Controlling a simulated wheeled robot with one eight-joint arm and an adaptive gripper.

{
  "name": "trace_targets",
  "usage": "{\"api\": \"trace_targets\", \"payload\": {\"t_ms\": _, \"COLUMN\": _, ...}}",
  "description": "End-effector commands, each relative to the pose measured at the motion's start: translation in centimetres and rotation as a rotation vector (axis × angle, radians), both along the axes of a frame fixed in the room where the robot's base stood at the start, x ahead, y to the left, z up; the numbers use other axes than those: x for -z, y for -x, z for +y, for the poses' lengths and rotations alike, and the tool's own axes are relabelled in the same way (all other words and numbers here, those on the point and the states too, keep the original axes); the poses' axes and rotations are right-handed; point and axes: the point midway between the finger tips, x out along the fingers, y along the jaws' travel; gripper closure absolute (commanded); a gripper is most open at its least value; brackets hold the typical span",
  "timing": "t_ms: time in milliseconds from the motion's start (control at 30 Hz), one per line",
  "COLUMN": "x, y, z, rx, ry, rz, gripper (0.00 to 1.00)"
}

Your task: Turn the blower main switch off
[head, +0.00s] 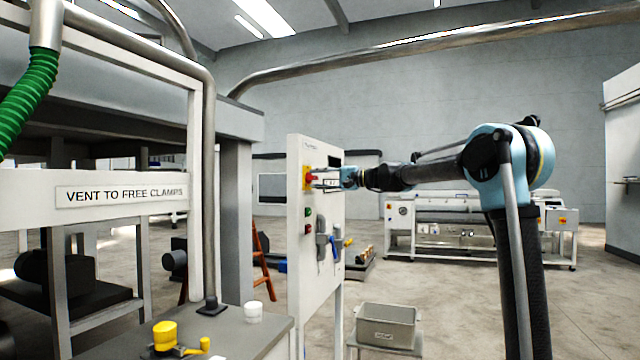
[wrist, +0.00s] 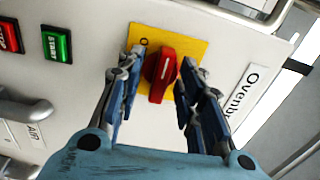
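The blower main switch is a red rotary knob (wrist: 161,76) on a yellow plate (wrist: 196,48). An "O" mark shows at the plate's upper left in the wrist view. The knob's handle stands nearly upright in that picture, with a white line on it. My gripper (wrist: 162,68) is open, one finger on each side of the knob; small gaps seem to show, but contact is hard to judge. In the head view my gripper (head: 328,181) is level with the red knob (head: 309,178) on the white panel (head: 312,272).
A green START button (wrist: 56,45) and a red button (wrist: 10,36) sit beside the switch in the wrist view. A partly cut-off label (wrist: 250,92) reads "Ovenb". Handles (head: 321,241) project from the panel lower down. A grey bin (head: 386,325) stands right of the panel.

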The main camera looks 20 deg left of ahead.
Motion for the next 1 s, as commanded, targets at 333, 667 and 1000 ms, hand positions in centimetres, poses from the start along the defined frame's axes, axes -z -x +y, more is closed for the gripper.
{"api": "trace_targets", "payload": {"t_ms": 333, "x": -0.1, "y": 0.0, "z": -1.4, "rx": 0.003, "ry": -0.001, "rz": 0.001, "gripper": 0.66}}
{"api": "trace_targets", "payload": {"t_ms": 667, "x": 0.0, "y": 0.4, "z": -7.5, "rx": 0.003, "ry": -0.001, "rz": 0.002, "gripper": 0.66}}
{"api": "trace_targets", "payload": {"t_ms": 1000, "x": 0.1, "y": 0.7, "z": -11.6, "rx": 0.002, "ry": 0.0, "rz": 0.001, "gripper": 0.66}}
